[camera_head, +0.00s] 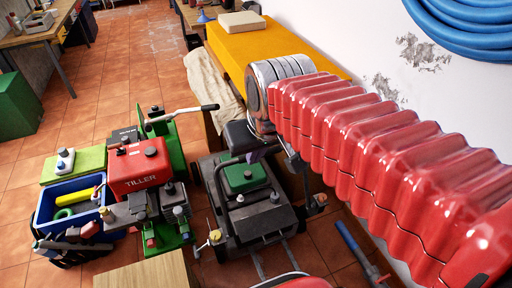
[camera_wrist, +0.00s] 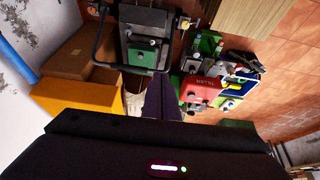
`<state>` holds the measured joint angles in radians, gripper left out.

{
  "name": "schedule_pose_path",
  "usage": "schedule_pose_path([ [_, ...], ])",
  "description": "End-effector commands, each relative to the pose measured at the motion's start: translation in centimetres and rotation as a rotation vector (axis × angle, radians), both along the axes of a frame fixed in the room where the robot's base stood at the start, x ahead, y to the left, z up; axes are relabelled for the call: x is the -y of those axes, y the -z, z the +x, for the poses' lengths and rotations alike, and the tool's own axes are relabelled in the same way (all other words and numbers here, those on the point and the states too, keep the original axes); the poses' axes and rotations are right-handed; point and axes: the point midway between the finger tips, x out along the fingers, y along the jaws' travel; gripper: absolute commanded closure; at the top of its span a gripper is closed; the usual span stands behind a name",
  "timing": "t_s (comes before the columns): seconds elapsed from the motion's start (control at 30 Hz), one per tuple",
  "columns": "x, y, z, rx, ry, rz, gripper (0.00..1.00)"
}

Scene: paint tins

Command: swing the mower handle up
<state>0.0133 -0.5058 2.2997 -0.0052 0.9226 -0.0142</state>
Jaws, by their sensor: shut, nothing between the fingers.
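The mower (camera_head: 262,212) is a dark machine with a green engine cover, standing on the tiled floor at the centre of the head view. It also shows at the top of the wrist view (camera_wrist: 142,53). Its black bar handle (camera_wrist: 97,45) loops low around the engine, with one corner at the left in the wrist view. My gripper (camera_wrist: 160,88) is shut and empty; its purple fingers point towards the mower, near the handle's crossbar. In the head view my gripper (camera_head: 263,152) hangs at the mower's far side and hides part of the handle. I cannot tell whether they touch.
A red tiller (camera_head: 140,167) stands close left of the mower, with its grip bar reaching towards it. A blue crate (camera_head: 72,218) is further left. A yellow-covered bench (camera_head: 262,45) runs behind along the wall. Open floor lies at the back left.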

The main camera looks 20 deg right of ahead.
Motion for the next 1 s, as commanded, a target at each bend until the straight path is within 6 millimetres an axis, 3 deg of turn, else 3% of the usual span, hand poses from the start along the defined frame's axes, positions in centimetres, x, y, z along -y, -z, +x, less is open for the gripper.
schedule_pose_path([
  [0.5, 1.6, -0.2, 7.6, -0.067, 0.005, -0.006, 1.0],
  [1.0, 3.6, 1.6, 15.0, -0.13, 0.008, -0.008, 1.0],
])
